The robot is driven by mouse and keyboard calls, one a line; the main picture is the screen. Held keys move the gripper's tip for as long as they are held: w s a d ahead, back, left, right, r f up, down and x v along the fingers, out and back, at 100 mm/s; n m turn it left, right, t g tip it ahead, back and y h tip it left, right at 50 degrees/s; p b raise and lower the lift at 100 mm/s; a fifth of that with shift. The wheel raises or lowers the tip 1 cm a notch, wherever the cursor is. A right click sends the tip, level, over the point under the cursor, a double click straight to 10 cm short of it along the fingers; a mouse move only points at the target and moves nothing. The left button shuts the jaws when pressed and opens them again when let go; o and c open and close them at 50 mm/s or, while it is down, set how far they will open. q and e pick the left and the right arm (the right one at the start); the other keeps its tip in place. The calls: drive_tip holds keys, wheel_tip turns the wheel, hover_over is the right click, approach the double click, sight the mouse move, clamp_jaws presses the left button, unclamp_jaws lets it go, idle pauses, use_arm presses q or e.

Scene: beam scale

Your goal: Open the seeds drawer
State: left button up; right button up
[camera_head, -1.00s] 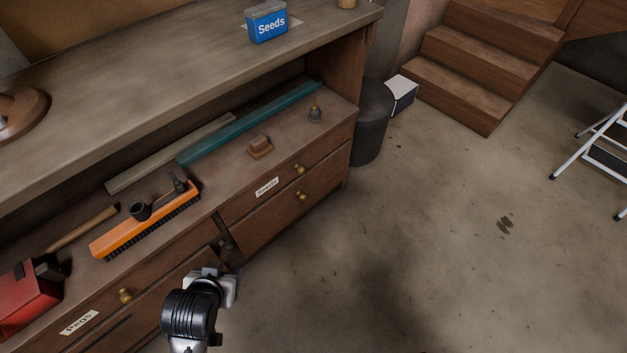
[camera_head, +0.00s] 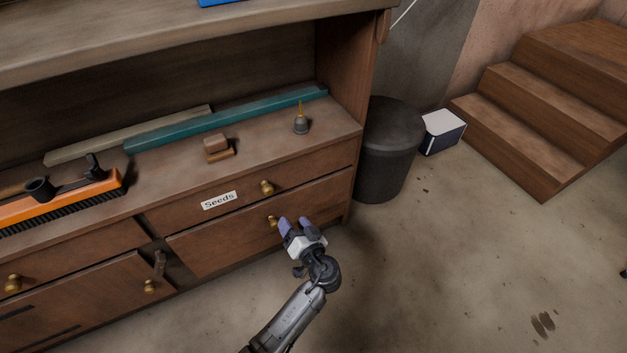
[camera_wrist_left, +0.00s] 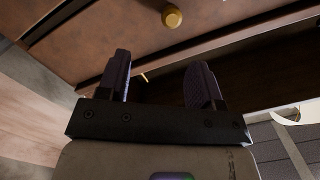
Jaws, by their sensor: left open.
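The seeds drawer (camera_head: 312,175) is the upper right drawer of the wooden bench, shut, with a white "Seeds" label (camera_head: 218,201) and a round brass knob (camera_head: 267,187). The drawer below (camera_head: 215,245) is also shut; its brass knob (camera_head: 272,220) shows just left of my left gripper (camera_head: 294,225). My left gripper is open and empty, in front of the lower drawer, below and right of the seeds knob. The left wrist view shows the open fingers (camera_wrist_left: 160,80) and a brass knob (camera_wrist_left: 172,16) beyond them, apart from them. My right gripper is out of view.
A dark bin (camera_head: 385,150) stands at the bench's right end, with a white-and-dark box (camera_head: 441,132) and wooden steps (camera_head: 540,120) beyond. On the bench shelf lie an orange brush (camera_head: 65,200), a teal bar (camera_head: 230,118) and small items. The floor at right is clear.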

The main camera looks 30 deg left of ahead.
sight(270, 192)
use_arm(q)
drive_tip(key=w+a+n+b, duration=0.1)
drive_tip(key=w+a, duration=0.1)
drive_tip(key=a, duration=0.2)
drive_tip(key=w+a+n+b, duration=0.1)
drive_tip(key=a, duration=0.3)
drive_tip(key=w+a+n+b, duration=0.1)
drive_tip(key=w+a, duration=0.1)
drive_tip(key=a, duration=0.1)
drive_tip(key=shift+w+a+r+t, duration=0.35)
drive_tip(key=shift+a+r+t, duration=0.05)
drive_tip(key=shift+w+a, duration=0.3)
drive_tip(key=shift+a, duration=0.25)
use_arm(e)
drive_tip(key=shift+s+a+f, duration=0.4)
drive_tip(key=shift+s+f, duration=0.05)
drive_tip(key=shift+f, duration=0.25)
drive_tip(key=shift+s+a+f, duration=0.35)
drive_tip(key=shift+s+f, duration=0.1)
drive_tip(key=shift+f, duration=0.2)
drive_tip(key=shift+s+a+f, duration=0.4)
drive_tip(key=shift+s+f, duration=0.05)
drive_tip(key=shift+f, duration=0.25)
use_arm(q)
drive_tip(key=shift+c, duration=0.3)
clamp_jaws()
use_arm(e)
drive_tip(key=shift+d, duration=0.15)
